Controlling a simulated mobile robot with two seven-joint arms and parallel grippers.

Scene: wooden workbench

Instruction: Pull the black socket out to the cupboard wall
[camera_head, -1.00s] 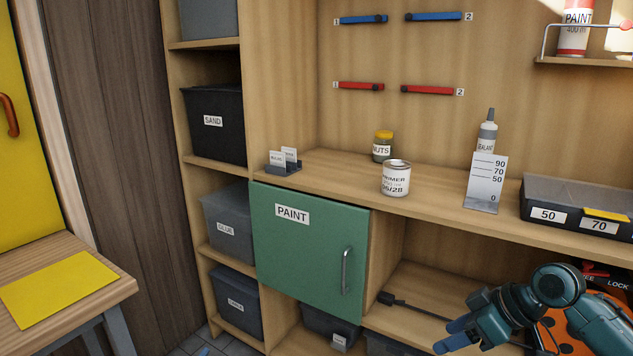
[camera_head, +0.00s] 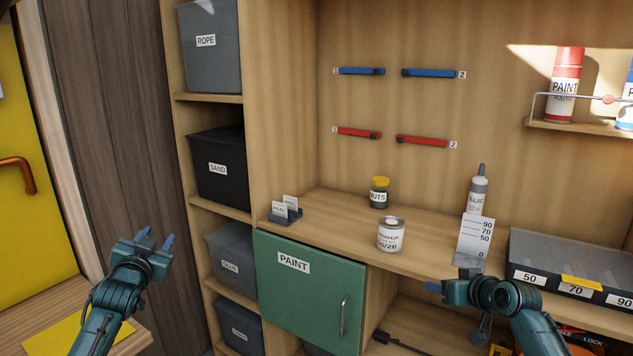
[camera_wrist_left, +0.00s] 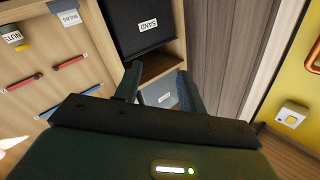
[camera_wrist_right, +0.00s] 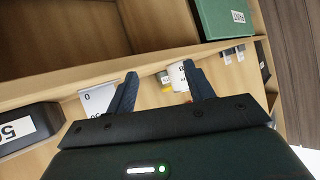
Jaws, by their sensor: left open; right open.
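The black socket (camera_head: 381,337) lies on the lower shelf to the right of the green cupboard (camera_head: 305,305), near its side wall. A dark cable runs from it to the right. My right gripper (camera_head: 438,286) is open and empty, in front of the worktop edge, above and to the right of the socket. In the right wrist view it points at the worktop; the white can (camera_wrist_right: 177,77) shows between its fingers. My left gripper (camera_head: 156,238) is open and empty, raised at the left, well away from the socket. Neither wrist view clearly shows the socket.
On the worktop stand a primer can (camera_head: 390,236), a nuts jar (camera_head: 379,193), a sealant bottle (camera_head: 477,196), a marked white gauge (camera_head: 473,240) and a dark case (camera_head: 570,262). The cupboard has a vertical handle (camera_head: 342,316). Labelled bins (camera_head: 222,170) fill the left shelves.

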